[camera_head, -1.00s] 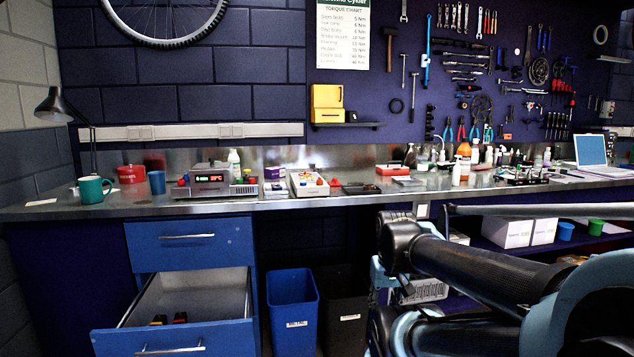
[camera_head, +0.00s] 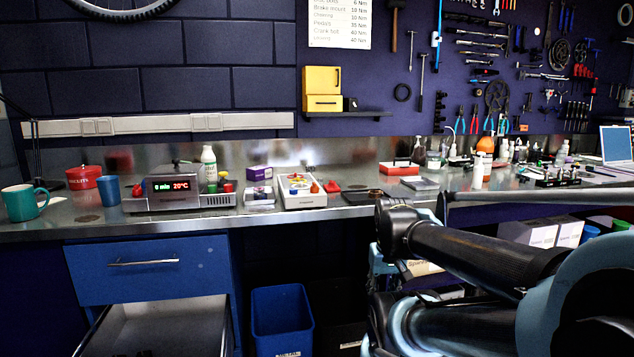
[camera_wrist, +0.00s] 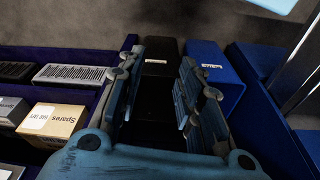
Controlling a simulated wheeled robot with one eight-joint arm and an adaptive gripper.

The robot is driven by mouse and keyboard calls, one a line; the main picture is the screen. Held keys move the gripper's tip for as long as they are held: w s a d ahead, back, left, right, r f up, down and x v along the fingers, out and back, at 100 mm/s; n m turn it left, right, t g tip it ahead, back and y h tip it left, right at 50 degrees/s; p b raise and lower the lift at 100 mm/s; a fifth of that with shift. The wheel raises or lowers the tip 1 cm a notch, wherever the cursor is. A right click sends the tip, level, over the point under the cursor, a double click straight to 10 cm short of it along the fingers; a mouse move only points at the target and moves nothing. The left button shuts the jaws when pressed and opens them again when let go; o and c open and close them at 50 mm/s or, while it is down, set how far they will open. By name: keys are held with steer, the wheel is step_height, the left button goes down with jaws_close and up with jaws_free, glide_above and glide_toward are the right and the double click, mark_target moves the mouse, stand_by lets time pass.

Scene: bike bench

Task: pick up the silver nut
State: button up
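I cannot make out a silver nut in either view; at this distance the small items on the steel workbench (camera_head: 350,213) are too small to tell. A white tray (camera_head: 303,201) with small coloured items stands on the bench, left of the picture's middle. My gripper (camera_wrist: 160,75) shows in the wrist view with its two fingers apart and nothing between them. It points down towards the bins under the bench. In the head view my arm fills the lower right, and the gripper's fingers cannot be made out there.
A blue drawer (camera_head: 160,268) hangs under the bench, with an open one below it. A blue bin (camera_head: 281,315) stands beside them. A digital device (camera_head: 173,187), a teal mug (camera_head: 20,205) and a red case (camera_head: 399,168) stand on the bench. A spares box (camera_wrist: 50,119) shows at the wrist view's left.

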steer(key=shift+w+d, duration=0.25)
steer(key=shift+o, duration=0.6)
